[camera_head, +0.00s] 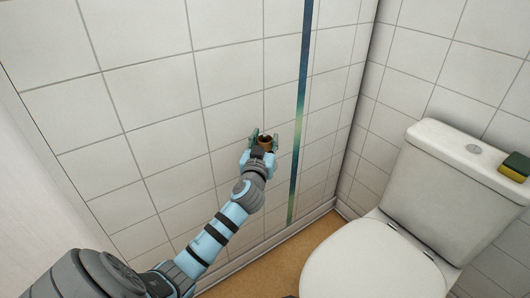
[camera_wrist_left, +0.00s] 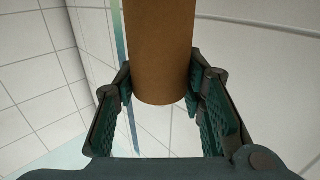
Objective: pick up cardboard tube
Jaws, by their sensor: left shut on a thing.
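The cardboard tube (camera_wrist_left: 160,50) is a plain brown cylinder in the left wrist view, entering from the top edge and ending between the fingers. In the head view its brown end (camera_head: 265,143) shows small between the fingertips. My left gripper (camera_head: 265,136) is shut on the tube, with one green-padded finger on each side; it also shows in the left wrist view (camera_wrist_left: 163,88). The gripper holds the tube in front of the white tiled wall. Most of the tube's length is hidden in the head view. My right gripper is not in view.
A white toilet (camera_head: 372,262) with its cistern (camera_head: 445,180) stands at the right. A yellow and green sponge (camera_head: 515,167) lies on the cistern lid. A tiled wall (camera_head: 150,95) with a blue-green strip (camera_head: 300,110) is behind the gripper. Tan floor (camera_head: 270,268) shows below.

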